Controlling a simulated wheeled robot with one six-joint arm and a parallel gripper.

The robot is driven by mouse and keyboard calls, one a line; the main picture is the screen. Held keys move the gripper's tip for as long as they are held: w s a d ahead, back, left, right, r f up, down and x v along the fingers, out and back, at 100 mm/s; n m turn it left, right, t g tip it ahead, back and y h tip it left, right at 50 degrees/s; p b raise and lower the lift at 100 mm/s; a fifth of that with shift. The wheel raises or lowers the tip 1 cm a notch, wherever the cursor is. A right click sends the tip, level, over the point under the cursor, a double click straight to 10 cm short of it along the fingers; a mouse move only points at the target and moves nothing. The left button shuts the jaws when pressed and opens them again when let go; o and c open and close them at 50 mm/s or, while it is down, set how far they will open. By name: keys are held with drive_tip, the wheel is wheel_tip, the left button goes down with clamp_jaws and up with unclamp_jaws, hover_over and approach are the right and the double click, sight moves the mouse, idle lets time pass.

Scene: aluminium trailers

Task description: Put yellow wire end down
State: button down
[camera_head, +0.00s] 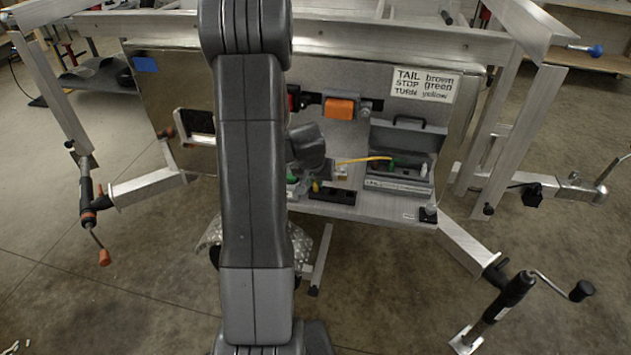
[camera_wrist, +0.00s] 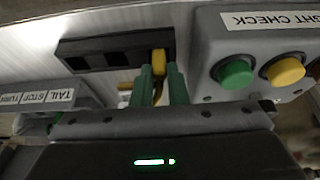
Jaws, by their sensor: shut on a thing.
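In the wrist view, my gripper (camera_wrist: 160,84) has two green fingers shut on the yellow wire end (camera_wrist: 159,62). The yellow end is at the right-hand end of a dark block with square openings (camera_wrist: 82,52). I cannot tell whether it sits in an opening or just in front of it. In the head view, the dark block (camera_head: 335,196) lies on the metal shelf, and my arm hides most of the gripper. A yellow wire (camera_head: 365,160) runs to the grey case on the right.
A grey light-check box (camera_wrist: 215,38) with green and yellow buttons stands close on the right in the wrist view. A grey TAIL/STOP/TURN labelled piece (camera_wrist: 42,96) is at left. The head view shows the open grey case (camera_head: 398,185) and an orange lamp (camera_head: 340,108).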

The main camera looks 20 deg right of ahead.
drive_tip(key=shift+r, duration=0.1)
drive_tip(key=c, duration=1.4)
unclamp_jaws()
drive_tip(key=shift+c, duration=0.2)
drive_tip(key=shift+s+r, duration=0.1)
drive_tip(key=shift+r, duration=0.4)
drive_tip(key=p+v, duration=0.1)
drive_tip(key=v, duration=1)
drive_tip(key=shift+a, duration=0.15)
drive_tip(key=shift+f, duration=0.1)
